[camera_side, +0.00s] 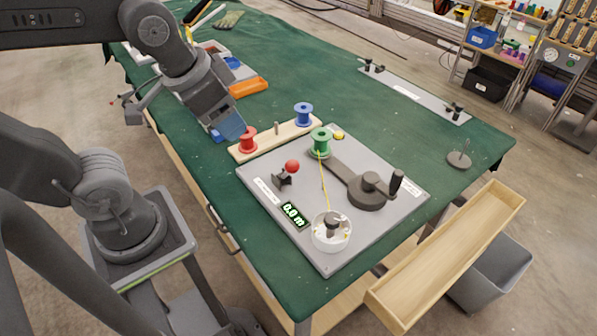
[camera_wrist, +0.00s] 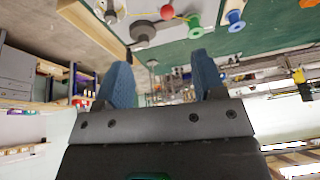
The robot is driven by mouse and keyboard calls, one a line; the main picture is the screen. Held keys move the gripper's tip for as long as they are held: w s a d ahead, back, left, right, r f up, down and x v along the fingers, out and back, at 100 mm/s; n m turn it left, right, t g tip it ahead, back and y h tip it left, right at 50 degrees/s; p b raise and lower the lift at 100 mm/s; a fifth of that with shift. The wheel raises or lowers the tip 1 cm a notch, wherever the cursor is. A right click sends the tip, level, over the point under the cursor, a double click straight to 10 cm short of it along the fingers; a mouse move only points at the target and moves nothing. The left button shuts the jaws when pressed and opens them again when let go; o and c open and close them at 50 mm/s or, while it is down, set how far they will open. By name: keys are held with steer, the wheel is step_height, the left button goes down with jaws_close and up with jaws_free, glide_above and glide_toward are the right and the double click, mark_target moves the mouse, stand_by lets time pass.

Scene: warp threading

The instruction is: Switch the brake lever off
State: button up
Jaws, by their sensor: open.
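The brake lever (camera_side: 291,167) has a red ball knob on a short dark base and stands on the left part of the grey winding panel (camera_side: 330,255). In the wrist view a red round thing (camera_wrist: 167,12) at the top looks like its knob. My gripper (camera_side: 231,128) is up and to the left of the lever, apart from it, above the table near the red spool (camera_side: 248,139). Its two blue fingers (camera_wrist: 164,78) are spread with nothing between them. I cannot tell the lever's on or off setting from its tilt.
A blue spool (camera_side: 303,114) stands on the wooden rack (camera_side: 276,137).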

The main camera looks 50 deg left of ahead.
steer(key=w+d+f+m+g+y, duration=0.1)
steer(key=w+f+m+y, duration=0.1)
steer(key=m, duration=0.1)
steer(key=w+d+f+m+g+y, duration=0.1)
steer(key=w+d+f+m+g, duration=0.1)
steer(key=m, duration=0.2)
steer(key=w+d+f+m+g+y, duration=0.1)
steer(key=w+f+m+g+y, duration=0.1)
steer(key=w+m, duration=0.1)
steer(key=shift+w+d+f+y, duration=0.1)
steer(key=shift+d+f+y, duration=0.1)
steer(key=shift+y, duration=0.1)
jaws_close()
steer(key=w+d+f+m+t+y, duration=0.2)
steer(key=w+d+f+m+y, duration=0.2)
steer(key=d+f+m+y, duration=0.2)
steer(key=shift+d+f+m+y, duration=0.4)
steer(key=shift+d+f+m, duration=0.55)
steer(key=shift+f+m, duration=0.65)
steer(key=shift+w+r, duration=0.1)
